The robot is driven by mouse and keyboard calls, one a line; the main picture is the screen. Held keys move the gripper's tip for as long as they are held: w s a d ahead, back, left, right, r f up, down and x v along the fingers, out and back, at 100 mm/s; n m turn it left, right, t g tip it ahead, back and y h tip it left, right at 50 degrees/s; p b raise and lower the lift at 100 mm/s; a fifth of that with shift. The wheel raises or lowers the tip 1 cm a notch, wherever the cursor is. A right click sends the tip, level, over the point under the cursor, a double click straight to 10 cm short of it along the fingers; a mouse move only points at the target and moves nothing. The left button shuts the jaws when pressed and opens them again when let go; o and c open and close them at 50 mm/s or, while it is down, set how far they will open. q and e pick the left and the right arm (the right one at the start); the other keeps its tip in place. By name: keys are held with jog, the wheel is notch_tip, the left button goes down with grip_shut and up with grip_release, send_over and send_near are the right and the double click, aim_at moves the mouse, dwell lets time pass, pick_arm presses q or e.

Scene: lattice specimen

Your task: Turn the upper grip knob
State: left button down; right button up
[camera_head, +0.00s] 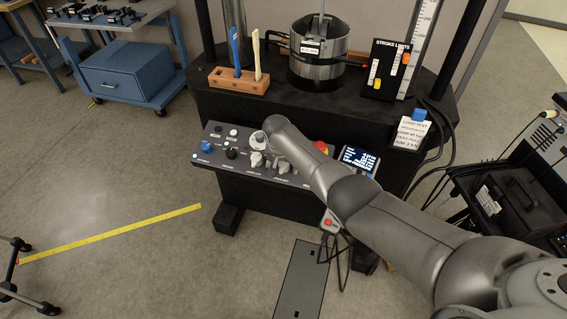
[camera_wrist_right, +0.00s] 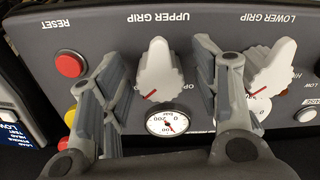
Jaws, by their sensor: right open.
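The upper grip knob (camera_wrist_right: 160,76) is a pale, ridged knob with a red pointer mark, under its UPPER GRIP label in the right wrist view. My right gripper (camera_wrist_right: 160,62) is open, with one finger on each side of the knob. I see gaps between the fingers and the knob; contact cannot be made out. In the head view my right arm reaches over the control panel (camera_head: 222,150) from the right and largely hides the gripper. My left gripper is not in view.
The similar lower grip knob (camera_wrist_right: 272,68) stands close beside the right-hand finger. A red reset button (camera_wrist_right: 70,64) and a round pressure gauge (camera_wrist_right: 167,122) are nearby. A display (camera_head: 359,159) sits at the panel's right end. The wooden holder (camera_head: 238,82) stands behind the panel.

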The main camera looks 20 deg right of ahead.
jog(key=v, duration=1.2)
dwell(1.1)
